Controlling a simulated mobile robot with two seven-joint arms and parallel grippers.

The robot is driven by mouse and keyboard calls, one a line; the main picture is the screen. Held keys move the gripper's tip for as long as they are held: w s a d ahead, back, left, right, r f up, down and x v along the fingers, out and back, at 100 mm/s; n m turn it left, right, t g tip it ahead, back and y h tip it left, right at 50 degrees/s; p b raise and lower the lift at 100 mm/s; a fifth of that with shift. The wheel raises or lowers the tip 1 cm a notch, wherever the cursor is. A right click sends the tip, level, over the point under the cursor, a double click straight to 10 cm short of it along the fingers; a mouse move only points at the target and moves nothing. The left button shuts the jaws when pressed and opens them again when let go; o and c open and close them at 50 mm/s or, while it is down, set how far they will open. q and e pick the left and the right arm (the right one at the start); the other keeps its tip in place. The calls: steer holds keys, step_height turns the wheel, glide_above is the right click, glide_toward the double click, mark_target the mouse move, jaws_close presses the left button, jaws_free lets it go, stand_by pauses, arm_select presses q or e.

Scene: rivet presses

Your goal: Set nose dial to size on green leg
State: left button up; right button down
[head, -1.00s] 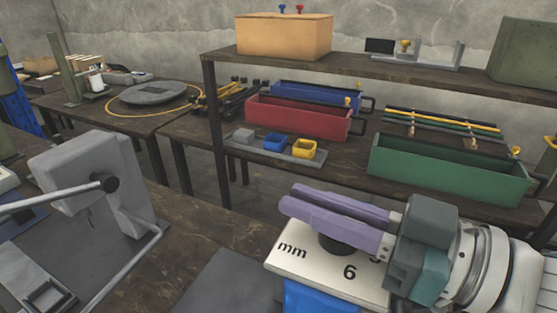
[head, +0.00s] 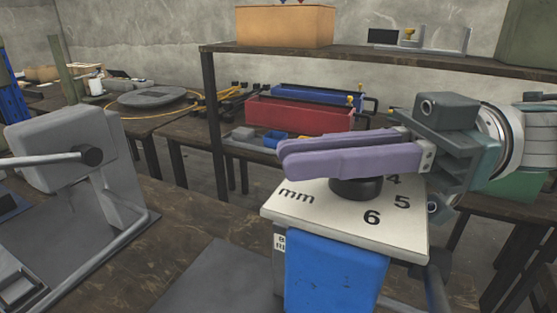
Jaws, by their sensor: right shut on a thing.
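The nose dial is a dark round knob (head: 356,188) on top of a pale plate (head: 330,222). The plate is marked "mm", 4, 5 and 6, and sits on a blue body (head: 335,272). My right gripper (head: 290,158) reaches in from the right with purple fingers lying over the plate. It is shut on the knob, whose upper part the fingers hide. I cannot see any pointer mark on the knob. The 4 is partly covered by the gripper. No green leg can be made out. My left gripper is not in view.
A grey press (head: 70,165) with a lever stands at the left on the dark bench. Behind are a shelf (head: 400,52), a red bin (head: 300,112), a blue bin (head: 330,95) and a green bin (head: 520,187) partly hidden by my right arm.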

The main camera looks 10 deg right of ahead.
mark_target(411, 175)
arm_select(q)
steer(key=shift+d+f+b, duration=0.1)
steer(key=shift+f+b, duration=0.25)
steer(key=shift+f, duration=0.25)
arm_select(e)
steer(key=shift+s+n+g, duration=0.1)
steer(key=shift+n+g, duration=0.3)
steer(key=shift+g, duration=0.2)
steer(key=c, duration=0.9)
jaws_free()
arm_select(q)
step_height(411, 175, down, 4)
steer(key=b, duration=0.3)
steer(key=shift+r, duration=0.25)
arm_select(e)
steer(key=d, duration=0.5)
steer(key=w+d, duration=0.1)
steer(key=d, duration=0.2)
steer(key=shift+d+f, duration=0.15)
steer(key=shift+d, duration=0.2)
arm_select(q)
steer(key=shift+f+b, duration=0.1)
steer(key=shift+b, duration=0.25)
arm_select(e)
steer(key=shift+d, duration=0.6)
steer(key=shift+r, duration=0.2)
steer(key=shift+s, duration=0.1)
